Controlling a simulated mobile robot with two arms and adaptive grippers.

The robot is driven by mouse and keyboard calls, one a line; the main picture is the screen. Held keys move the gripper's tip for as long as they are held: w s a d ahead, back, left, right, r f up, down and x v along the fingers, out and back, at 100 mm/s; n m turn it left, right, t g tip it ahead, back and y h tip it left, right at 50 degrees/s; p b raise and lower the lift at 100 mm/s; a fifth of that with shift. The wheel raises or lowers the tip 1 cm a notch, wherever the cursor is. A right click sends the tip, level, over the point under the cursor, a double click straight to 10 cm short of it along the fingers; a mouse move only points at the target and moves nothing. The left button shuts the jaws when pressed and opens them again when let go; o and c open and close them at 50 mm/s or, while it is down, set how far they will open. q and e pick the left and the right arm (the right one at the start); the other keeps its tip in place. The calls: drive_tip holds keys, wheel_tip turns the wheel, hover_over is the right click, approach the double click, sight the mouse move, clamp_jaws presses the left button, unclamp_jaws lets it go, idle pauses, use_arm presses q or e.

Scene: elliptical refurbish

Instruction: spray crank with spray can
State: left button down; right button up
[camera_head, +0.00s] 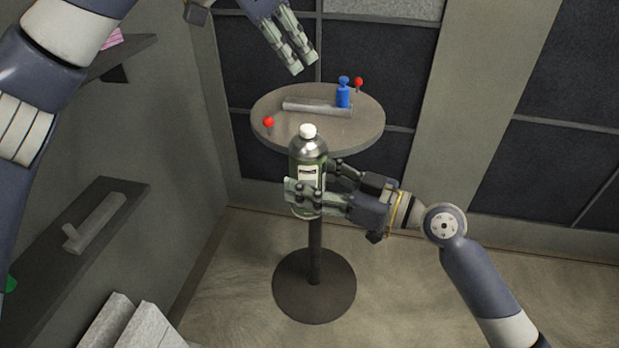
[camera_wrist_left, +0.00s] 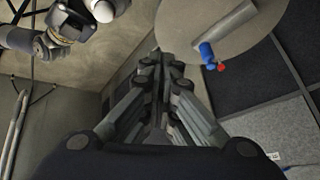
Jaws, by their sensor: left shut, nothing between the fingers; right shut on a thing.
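The spray can (camera_head: 309,150), dark with a white cap and a label, is upright in my right gripper (camera_head: 305,195), in front of the round table. In the left wrist view its white cap (camera_wrist_left: 103,11) shows at the upper left. My right gripper is shut around the can's body. A grey bar (camera_head: 312,106) lies on the table, with red ball knobs (camera_head: 268,122) near its ends; I cannot tell whether this is the crank. My left gripper (camera_head: 304,62) is shut and empty above and behind the table. Its closed fingers show in the left wrist view (camera_wrist_left: 160,70).
The round table (camera_head: 357,131) stands on one post with a disc base (camera_head: 314,288). A blue object (camera_head: 343,93) stands at the bar's right end. A wall shelf (camera_head: 50,240) at the left holds a grey L-shaped part (camera_head: 98,222). Open floor lies to the right.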

drive_tip(key=shift+r, duration=0.1)
use_arm(q)
drive_tip(key=s+d+g, duration=0.1)
drive_tip(key=s+g, duration=0.1)
drive_tip(key=s, duration=0.4)
drive_tip(key=shift+w+d+f, duration=0.1)
drive_tip(key=shift+f, duration=2.6)
drive_tip(key=shift+f, duration=0.15)
